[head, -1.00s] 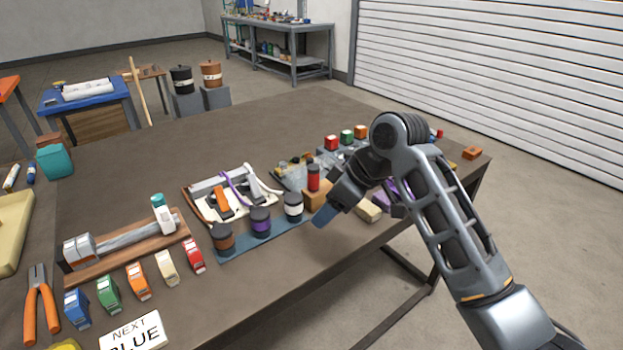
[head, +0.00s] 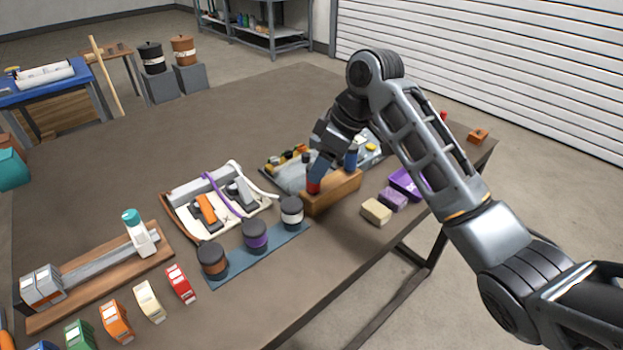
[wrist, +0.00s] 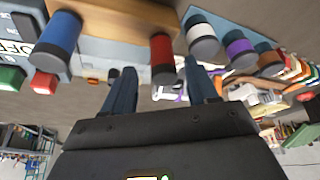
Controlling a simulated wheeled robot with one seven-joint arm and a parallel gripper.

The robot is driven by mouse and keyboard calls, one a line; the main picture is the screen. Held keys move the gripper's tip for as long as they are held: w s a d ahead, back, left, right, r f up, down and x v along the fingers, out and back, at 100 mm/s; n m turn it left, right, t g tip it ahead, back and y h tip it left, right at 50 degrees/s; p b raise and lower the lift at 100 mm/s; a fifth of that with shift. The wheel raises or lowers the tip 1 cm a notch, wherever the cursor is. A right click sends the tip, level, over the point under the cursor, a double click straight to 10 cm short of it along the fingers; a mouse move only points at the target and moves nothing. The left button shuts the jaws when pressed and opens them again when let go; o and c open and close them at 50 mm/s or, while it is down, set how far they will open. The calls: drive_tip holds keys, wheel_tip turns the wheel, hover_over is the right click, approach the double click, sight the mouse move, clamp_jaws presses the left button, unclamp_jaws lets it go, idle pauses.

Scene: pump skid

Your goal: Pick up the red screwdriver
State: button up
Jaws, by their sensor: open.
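The red screwdriver (head: 313,186) stands upright in a wooden block (head: 335,195), only its handle showing. In the head view one finger of my gripper (head: 320,170) partly covers it. In the wrist view the red handle (wrist: 162,55) lies between the two blue fingers of my open gripper (wrist: 160,70), with a gap to each side. I cannot tell whether the fingertips have passed its end. A blue screwdriver (head: 351,157) stands in the same block, and in the wrist view (wrist: 57,38) it is left of the left finger.
Capped jars, one white-banded (head: 291,211), stand on a blue mat (head: 228,272) to the left. A grey tray (head: 285,178) with small parts is behind the block. A cream block (head: 376,211) and purple boxes (head: 408,184) lie to the right. The far table top is clear.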

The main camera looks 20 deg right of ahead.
sight(313, 189)
drive_tip(key=x, duration=0.5)
drive_tip(key=shift+w+a+f+p, duration=0.1)
drive_tip(key=shift+a+f+p, duration=0.1)
drive_tip(key=shift+a+p, duration=0.15)
drive_tip(key=shift+c, duration=0.4)
drive_tip(key=c, duration=1)
